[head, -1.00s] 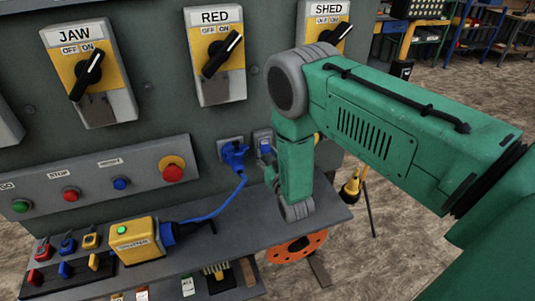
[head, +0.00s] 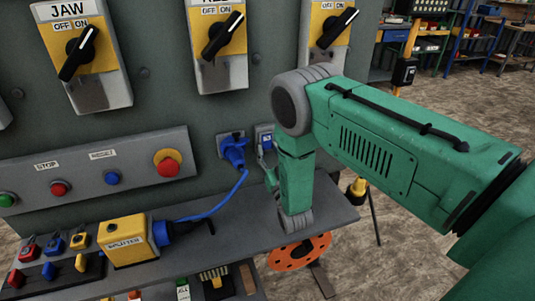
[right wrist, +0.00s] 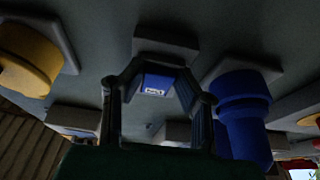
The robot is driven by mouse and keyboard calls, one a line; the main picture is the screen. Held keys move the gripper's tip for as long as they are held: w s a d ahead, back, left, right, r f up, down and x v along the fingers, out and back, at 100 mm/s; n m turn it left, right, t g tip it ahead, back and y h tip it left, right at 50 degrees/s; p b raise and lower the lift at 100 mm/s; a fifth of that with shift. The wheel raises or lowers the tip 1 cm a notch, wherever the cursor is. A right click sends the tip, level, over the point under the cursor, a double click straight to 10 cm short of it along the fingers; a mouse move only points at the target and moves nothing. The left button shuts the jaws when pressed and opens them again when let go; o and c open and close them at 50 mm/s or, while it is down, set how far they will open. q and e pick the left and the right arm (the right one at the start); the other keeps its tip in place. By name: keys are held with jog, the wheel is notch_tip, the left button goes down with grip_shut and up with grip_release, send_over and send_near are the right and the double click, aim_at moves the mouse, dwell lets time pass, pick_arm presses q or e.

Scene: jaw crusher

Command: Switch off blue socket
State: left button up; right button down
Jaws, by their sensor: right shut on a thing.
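A blue socket switch (head: 264,133) is on the grey panel, just right of a blue plug (head: 234,152) in its outlet. My right gripper (head: 264,155) is at the blue switch, in front of its lower part. In the right wrist view, the small blue switch face (right wrist: 157,85) with a white mark sits between the two dark fingers (right wrist: 157,98). The fingers are shut on it, though the contact itself is hard to see. The blue plug (right wrist: 241,105) stands close by on the right. My left gripper is not in view.
A blue cable (head: 222,205) runs from the plug to the yellow splitter box (head: 125,241) on the grey shelf (head: 310,212). Rotary switches (head: 222,45) hang above. A push-button strip (head: 90,178) is at left. A yellow outlet (right wrist: 27,62) shows in the wrist view.

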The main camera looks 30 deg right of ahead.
jog(key=shift+s, duration=0.1)
jog(key=c, duration=1.3)
grip_release()
jog(key=shift+o, duration=0.4)
jog(key=shift+s+r, duration=0.1)
jog(key=shift+s+a+f, duration=0.1)
jog(key=shift+s+f, duration=0.05)
jog(key=shift+f, duration=0.05)
jog(key=v, duration=1.1)
jog(key=shift+s, duration=0.3)
